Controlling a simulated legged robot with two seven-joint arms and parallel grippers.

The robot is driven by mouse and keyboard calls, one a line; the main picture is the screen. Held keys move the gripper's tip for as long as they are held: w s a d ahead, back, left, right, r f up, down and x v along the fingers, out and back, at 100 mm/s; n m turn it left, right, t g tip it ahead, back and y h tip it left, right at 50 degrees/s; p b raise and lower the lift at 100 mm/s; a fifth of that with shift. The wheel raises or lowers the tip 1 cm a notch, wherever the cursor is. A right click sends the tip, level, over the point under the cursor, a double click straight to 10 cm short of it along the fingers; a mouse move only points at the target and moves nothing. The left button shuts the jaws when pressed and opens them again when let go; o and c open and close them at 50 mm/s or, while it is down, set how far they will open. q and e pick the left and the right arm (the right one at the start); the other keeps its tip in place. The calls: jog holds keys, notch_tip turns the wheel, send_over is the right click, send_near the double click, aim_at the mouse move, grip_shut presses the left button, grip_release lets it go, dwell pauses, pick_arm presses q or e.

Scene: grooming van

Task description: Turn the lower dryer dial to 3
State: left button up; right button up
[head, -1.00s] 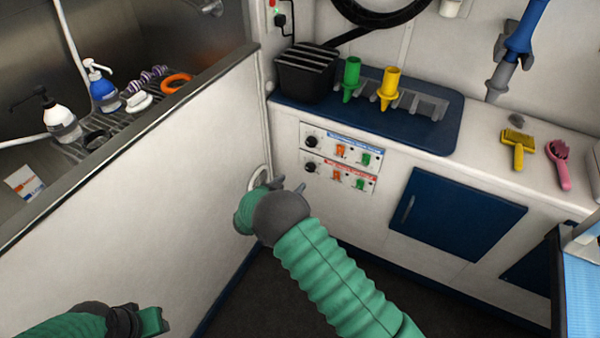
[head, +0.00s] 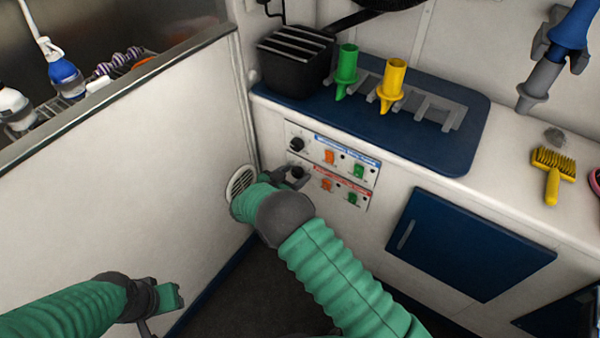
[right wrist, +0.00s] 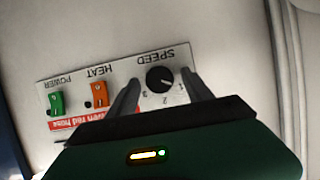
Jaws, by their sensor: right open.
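The lower dryer dial (head: 297,172) is a black knob on the red-labelled lower panel, left of an orange switch and a green switch. In the right wrist view, upside down, the dial (right wrist: 160,80) sits under the word SPEED, with 2 and 3 readable by it; its exact setting is hard to read. My right gripper (head: 291,176) is at this dial. In the right wrist view its open fingers (right wrist: 161,86) stand on either side of the knob; contact cannot be told. My left gripper (head: 160,302) is low at the left, away from the panel; its jaw state is unclear.
The upper black dial (head: 297,144) is close above, on the blue-labelled panel. A white partition wall (head: 120,170) with a round vent (head: 240,182) is close on the left. A blue cabinet door (head: 465,245) is at the right. Green and yellow nozzles stand on the counter.

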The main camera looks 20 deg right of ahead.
jog(key=shift+a+r, duration=0.15)
jog(key=shift+a, duration=0.2)
jog(key=shift+c, duration=2)
jog(key=shift+d, duration=0.35)
jog(key=c, duration=0.7)
grip_shut()
pick_arm(q)
jog(key=shift+a, duration=0.3)
pick_arm(e)
jog(key=shift+a, duration=0.1)
